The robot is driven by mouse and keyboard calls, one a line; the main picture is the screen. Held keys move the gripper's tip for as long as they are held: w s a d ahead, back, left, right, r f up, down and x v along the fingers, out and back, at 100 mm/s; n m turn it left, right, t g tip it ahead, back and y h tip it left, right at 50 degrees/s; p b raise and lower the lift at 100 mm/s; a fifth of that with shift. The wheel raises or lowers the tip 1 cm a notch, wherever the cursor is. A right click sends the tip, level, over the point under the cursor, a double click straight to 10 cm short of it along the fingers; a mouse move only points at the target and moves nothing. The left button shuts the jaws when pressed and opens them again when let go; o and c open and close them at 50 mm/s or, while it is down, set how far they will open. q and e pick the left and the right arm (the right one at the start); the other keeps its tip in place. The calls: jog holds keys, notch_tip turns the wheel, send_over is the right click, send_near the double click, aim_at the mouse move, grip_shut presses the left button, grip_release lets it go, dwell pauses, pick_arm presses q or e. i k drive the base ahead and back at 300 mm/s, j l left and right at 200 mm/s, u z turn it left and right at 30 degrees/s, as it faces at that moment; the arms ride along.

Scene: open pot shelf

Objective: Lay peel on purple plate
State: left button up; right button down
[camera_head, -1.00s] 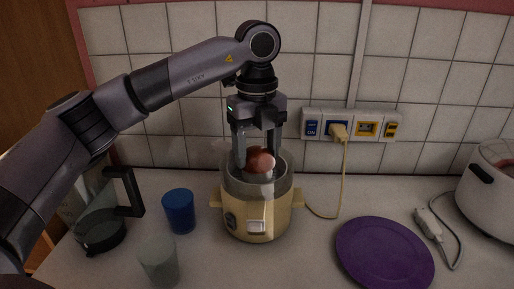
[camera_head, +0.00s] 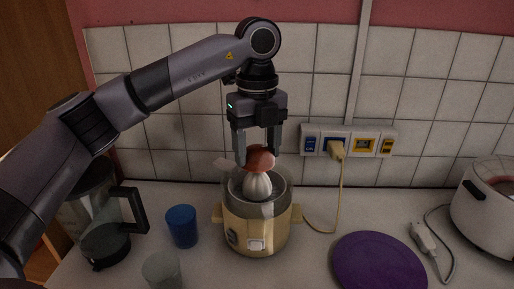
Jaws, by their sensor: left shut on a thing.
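My left gripper (camera_head: 257,158) is shut on a reddish-brown rounded peel (camera_head: 260,157) and holds it just above the pale ribbed cone (camera_head: 257,187) of a cream juicer (camera_head: 255,226). Whether the peel still touches the cone's tip, I cannot tell. The purple plate (camera_head: 379,264) lies on the counter at the lower right, with its front part cut off by the picture edge. It is empty. My right gripper is not in view.
A blue cup (camera_head: 182,226), a clear glass (camera_head: 161,270) and a glass jug (camera_head: 106,240) with a black handle stand left of the juicer. A white pot-like appliance (camera_head: 487,209) and a corded white plug (camera_head: 423,238) are at the right. A yellow cord (camera_head: 340,187) hangs from the wall sockets.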

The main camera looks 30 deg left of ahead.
aim_at(379, 266)
jog(key=l+z, duration=0.4)
jog(key=k+l+z, duration=0.1)
jog(key=z, duration=0.3)
jog(key=l, duration=0.1)
